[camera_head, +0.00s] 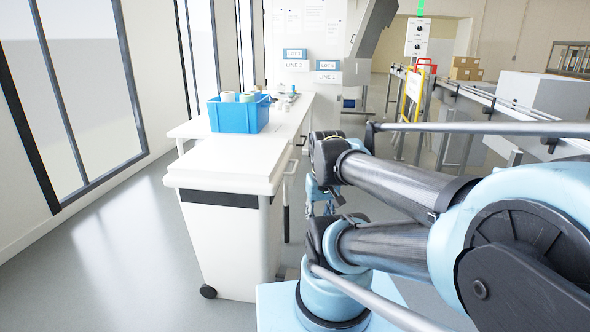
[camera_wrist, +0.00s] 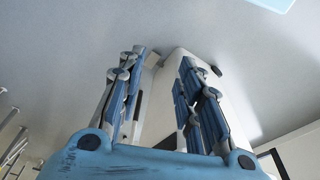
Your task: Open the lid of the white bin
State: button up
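The white bin (camera_head: 228,245) stands on the floor at the left of the head view. Its flat white lid (camera_head: 225,160) lies shut on top, above a dark band on the front. In the wrist view, part of the white bin body (camera_wrist: 166,90) shows between and beyond my fingers. My gripper (camera_wrist: 161,60) has its two blue and grey fingers spread apart, with nothing held between them. In the head view my gripper (camera_head: 320,196) is to the right of the bin, apart from the lid and partly hidden by my arm.
A white table (camera_head: 192,128) with a blue crate (camera_head: 240,116) of rolls stands behind the bin. A conveyor (camera_head: 470,95) runs at the back right. Windows line the left wall. The floor (camera_head: 120,240) left of the bin is clear.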

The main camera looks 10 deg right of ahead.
jog(key=w+a+r+m+y, duration=0.15)
jog(key=w+r+y, duration=0.25)
jog(key=w, duration=0.8)
jog(key=w+r+m+y, duration=0.2)
jog(key=w+r+y, duration=0.2)
jog(key=w, duration=0.8)
jog(key=w+d+f+y, duration=0.2)
jog(key=w+d+y, duration=0.1)
jog(key=w+d, duration=0.55)
jog(key=t+y, duration=0.3)
jog(key=y, duration=0.1)
send_near(295, 166)
jog(key=x, duration=0.3)
jog(key=w+x, duration=0.1)
jog(key=x, duration=0.2)
jog(key=f+x, duration=0.1)
jog(key=x, duration=0.3)
jog(key=shift+w+d, duration=0.25)
jog(key=shift+w, duration=0.1)
grip_shut()
